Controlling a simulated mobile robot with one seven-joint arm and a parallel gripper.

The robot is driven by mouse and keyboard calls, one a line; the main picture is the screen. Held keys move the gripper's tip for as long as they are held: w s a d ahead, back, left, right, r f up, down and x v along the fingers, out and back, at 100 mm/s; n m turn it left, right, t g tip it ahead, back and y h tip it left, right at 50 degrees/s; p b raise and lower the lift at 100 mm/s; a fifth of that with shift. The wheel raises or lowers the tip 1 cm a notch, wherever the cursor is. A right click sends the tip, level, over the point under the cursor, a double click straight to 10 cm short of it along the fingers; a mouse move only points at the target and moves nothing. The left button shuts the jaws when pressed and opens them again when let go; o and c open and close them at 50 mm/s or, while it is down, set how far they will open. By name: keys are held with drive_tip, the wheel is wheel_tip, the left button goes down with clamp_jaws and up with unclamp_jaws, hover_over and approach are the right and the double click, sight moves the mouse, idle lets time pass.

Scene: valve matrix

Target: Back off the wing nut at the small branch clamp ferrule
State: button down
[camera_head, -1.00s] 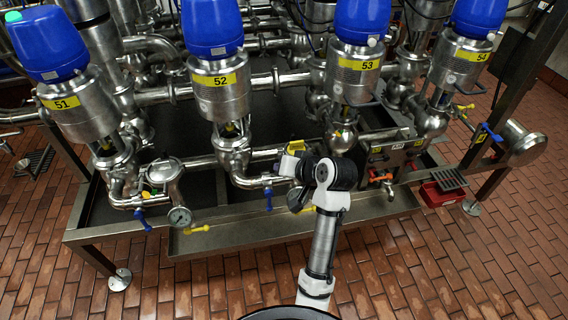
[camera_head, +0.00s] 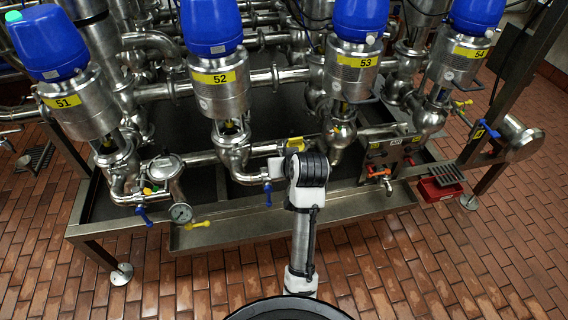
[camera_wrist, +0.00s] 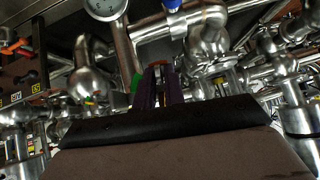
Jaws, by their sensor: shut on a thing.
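My gripper (camera_head: 274,168) is at the horizontal pipe between valves 52 and 53, just above a blue handle (camera_head: 267,194). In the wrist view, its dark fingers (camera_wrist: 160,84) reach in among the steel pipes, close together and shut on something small. The wing nut and the clamp ferrule are hidden by the fingers and my wrist, so I cannot make out their shape. A green patch (camera_wrist: 137,84) shows beside the fingers. A blue handle (camera_wrist: 173,5) shows at the top of the wrist view.
Valve 52 (camera_head: 220,95) and valve 53 (camera_head: 352,75) stand behind. A pressure gauge (camera_head: 181,213) is at left. A manifold with red-orange handles (camera_head: 380,170) and a red bin (camera_head: 440,190) are at right. The tiled floor (camera_head: 420,270) in front is clear.

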drive_tip(key=c, duration=1.6)
unclamp_jaws()
drive_tip(key=shift+s+r, duration=0.1)
drive_tip(key=p+v, duration=0.2)
drive_tip(key=v, duration=1.1)
drive_tip(key=shift+s+r+p, duration=0.15)
drive_tip(key=shift+r+p, duration=0.05)
drive_tip(key=shift+p, duration=0.2)
drive_tip(key=shift+d, duration=0.1)
